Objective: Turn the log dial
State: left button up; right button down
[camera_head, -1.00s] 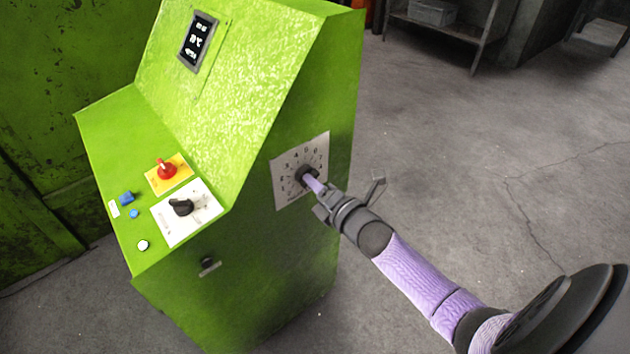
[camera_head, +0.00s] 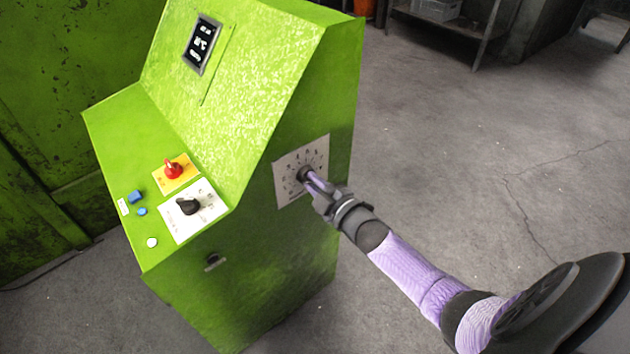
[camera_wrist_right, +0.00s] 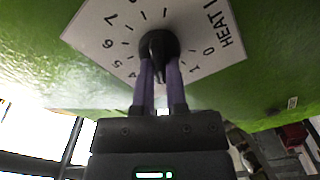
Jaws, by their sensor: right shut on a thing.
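The dial is a black knob (camera_head: 304,174) on a white numbered plate (camera_head: 290,190), on the right side of the green console (camera_head: 270,240). In the right wrist view the knob (camera_wrist_right: 158,45) sits on the plate (camera_wrist_right: 100,25), which carries digits and the word "HEAT"; I cannot read "log" there. My right gripper (camera_head: 309,178) reaches in from the lower right. Its two purple fingers (camera_wrist_right: 160,68) are shut on the knob's grip, one on each side. The fingers hide part of the knob and plate. My left gripper is not in view.
The console's sloped front has a red switch on a yellow plate (camera_head: 173,168), a black knob on a white plate (camera_head: 188,206), blue buttons (camera_head: 136,196) and a small screen (camera_head: 202,44). Grey floor (camera_head: 480,170) is open to the right. A metal shelf (camera_head: 450,25) stands behind.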

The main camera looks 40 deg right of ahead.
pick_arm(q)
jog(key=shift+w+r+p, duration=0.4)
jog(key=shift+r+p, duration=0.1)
pick_arm(e)
jog(key=m, duration=1.4)
jog(key=shift+d+m, duration=0.2)
jog(key=shift+m, duration=0.1)
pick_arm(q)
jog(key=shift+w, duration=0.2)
pick_arm(e)
jog(key=c, duration=0.7)
grip_release()
jog(key=shift+c, duration=0.2)
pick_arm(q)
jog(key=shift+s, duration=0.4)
pick_arm(e)
jog(key=shift+o, duration=0.4)
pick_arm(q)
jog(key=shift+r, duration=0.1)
pick_arm(e)
jog(key=shift+s+r, duration=0.1)
